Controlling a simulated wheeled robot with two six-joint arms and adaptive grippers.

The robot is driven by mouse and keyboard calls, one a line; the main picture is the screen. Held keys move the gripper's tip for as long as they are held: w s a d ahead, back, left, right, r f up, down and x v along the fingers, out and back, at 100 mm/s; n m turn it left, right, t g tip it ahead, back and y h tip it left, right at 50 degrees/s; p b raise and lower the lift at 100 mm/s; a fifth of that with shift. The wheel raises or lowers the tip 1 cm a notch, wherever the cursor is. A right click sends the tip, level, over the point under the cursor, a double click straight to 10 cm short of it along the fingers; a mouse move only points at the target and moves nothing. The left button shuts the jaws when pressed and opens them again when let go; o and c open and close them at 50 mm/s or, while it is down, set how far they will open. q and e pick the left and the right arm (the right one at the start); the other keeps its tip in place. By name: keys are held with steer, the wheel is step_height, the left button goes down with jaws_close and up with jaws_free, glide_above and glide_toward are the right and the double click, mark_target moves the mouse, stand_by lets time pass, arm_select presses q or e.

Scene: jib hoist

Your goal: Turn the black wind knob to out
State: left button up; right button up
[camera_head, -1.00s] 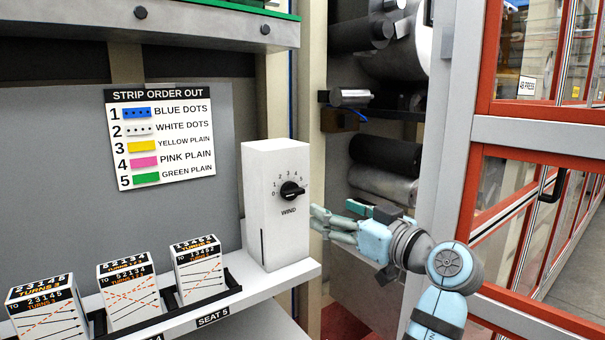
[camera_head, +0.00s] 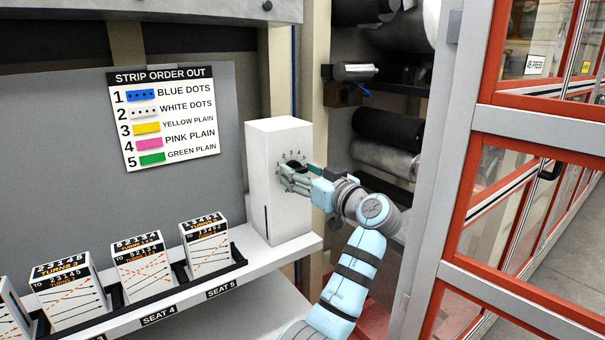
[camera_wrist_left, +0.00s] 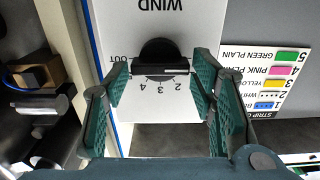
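The black wind knob (camera_wrist_left: 160,55) sits on the face of the white box (camera_head: 268,190). In the left wrist view the panel appears upside down, with the word OUT left of the knob and numbers below it. A pale line shows along the right part of the knob's bar. My left gripper (camera_head: 290,177) is at the box face and hides most of the knob in the head view. Its two green fingers (camera_wrist_left: 161,82) are open, one on either side of the knob, with gaps; no contact shows. My right gripper is not in view.
A strip order sign (camera_head: 164,117) hangs on the grey panel left of the box. Several printed cards (camera_head: 206,247) stand in a black rack on the white shelf (camera_head: 285,252). Dark rolls (camera_head: 388,130) lie behind my arm, and a red-framed glazed partition (camera_head: 540,200) stands at right.

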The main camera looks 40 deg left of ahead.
arm_select(q)
steer(key=c, duration=0.6)
steer(key=shift+c, duration=0.2)
